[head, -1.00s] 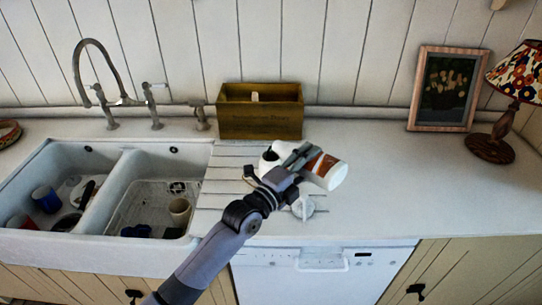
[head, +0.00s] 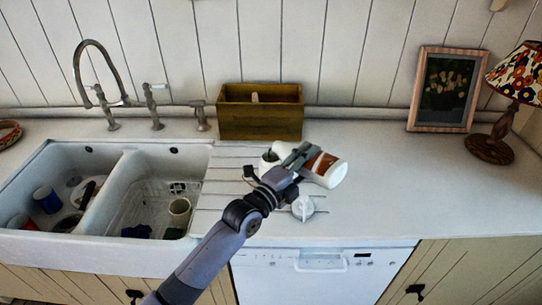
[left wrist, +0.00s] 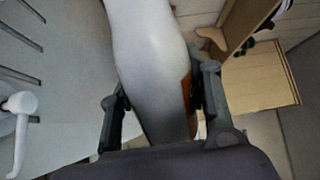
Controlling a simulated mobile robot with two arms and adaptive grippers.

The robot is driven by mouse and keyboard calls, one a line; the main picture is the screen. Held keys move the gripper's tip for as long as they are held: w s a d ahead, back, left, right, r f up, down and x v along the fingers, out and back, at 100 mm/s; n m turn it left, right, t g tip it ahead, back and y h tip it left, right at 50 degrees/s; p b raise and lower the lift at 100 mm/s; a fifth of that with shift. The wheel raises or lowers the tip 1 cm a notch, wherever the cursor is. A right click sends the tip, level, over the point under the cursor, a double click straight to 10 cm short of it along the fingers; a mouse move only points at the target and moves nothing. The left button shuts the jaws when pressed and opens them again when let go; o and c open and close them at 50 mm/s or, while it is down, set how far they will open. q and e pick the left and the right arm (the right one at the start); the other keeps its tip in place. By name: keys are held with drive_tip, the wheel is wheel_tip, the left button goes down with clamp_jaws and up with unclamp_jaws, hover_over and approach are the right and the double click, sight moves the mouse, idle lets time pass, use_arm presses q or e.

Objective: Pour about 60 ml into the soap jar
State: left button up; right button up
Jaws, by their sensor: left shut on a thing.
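My left gripper (head: 289,166) is shut on a white bottle with an orange-brown label (head: 325,166), over the counter right of the sink. The bottle is tipped well over, its broad white base to the right and its other end to the left, hidden by the gripper. In the left wrist view the bottle (left wrist: 152,60) lies between both fingers (left wrist: 160,100). A white jar with a dark open top (head: 267,163), seemingly the soap jar, stands just left of the gripper, partly covered. I cannot see any liquid flowing. My right gripper is out of view.
A white pump top (head: 303,208) lies on the counter in front of the bottle. A wooden box (head: 260,118) stands behind the jar. The double sink (head: 60,170) with dishes is left. A framed picture (head: 443,90) and lamp (head: 491,148) stand right; the counter between is clear.

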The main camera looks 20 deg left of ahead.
use_arm(q)
drive_tip(key=shift+r, duration=0.1)
wheel_tip(320, 180, down, 6)
drive_tip(key=m+b, duration=0.1)
drive_tip(key=b, duration=0.1)
drive_tip(key=m+b, duration=0.3)
drive_tip(key=b, duration=0.2)
drive_tip(key=shift+r+h, duration=0.25)
drive_tip(key=shift+h, duration=0.05)
drive_tip(key=shift+m, duration=0.7)
drive_tip(key=shift+r, duration=0.25)
drive_tip(key=shift+s, duration=0.1)
drive_tip(key=shift+a, duration=0.1)
